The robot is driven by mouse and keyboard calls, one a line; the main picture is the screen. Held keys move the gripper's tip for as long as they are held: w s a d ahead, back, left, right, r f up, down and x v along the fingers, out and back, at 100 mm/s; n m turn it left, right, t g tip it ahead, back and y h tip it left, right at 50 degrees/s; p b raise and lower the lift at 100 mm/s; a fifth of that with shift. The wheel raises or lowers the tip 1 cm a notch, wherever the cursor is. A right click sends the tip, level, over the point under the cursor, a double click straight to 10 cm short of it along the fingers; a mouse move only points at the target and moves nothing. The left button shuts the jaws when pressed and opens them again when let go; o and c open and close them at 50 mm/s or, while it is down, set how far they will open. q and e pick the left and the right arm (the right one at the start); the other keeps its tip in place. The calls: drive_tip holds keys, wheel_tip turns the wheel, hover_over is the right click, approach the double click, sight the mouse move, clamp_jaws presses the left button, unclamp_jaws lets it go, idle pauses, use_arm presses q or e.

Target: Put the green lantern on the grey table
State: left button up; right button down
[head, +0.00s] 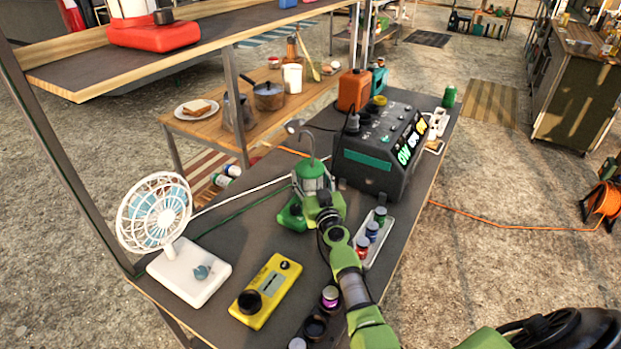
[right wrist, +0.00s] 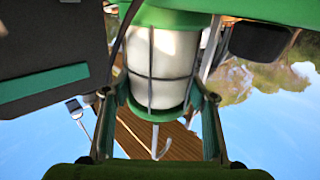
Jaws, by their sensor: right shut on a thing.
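The green lantern (head: 312,178) has a pale ribbed body, a green cap and a wire hook on top. It is upright over the middle of the grey table (head: 225,245), beside the dark power box. My right gripper (head: 325,212) is shut on it from the near side and hides its lower part. The lantern (right wrist: 158,65) also shows between both fingers of the right gripper (right wrist: 158,120) in the right wrist view, where it appears upside down. I cannot tell whether its base touches the table. My left gripper is not in view.
A dark power box (head: 375,150) stands right of the lantern, with a tray of small jars (head: 372,235) in front. A white fan (head: 165,225) and yellow device (head: 267,290) stand nearer. Bare tabletop shows between them.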

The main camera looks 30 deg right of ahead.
sight(313, 183)
drive_tip(key=c, duration=0.9)
unclamp_jaws()
drive_tip(key=p+v, duration=0.1)
drive_tip(key=v, duration=0.6)
drive_tip(key=shift+s+a, duration=0.1)
drive_tip(key=shift+s, duration=0.15)
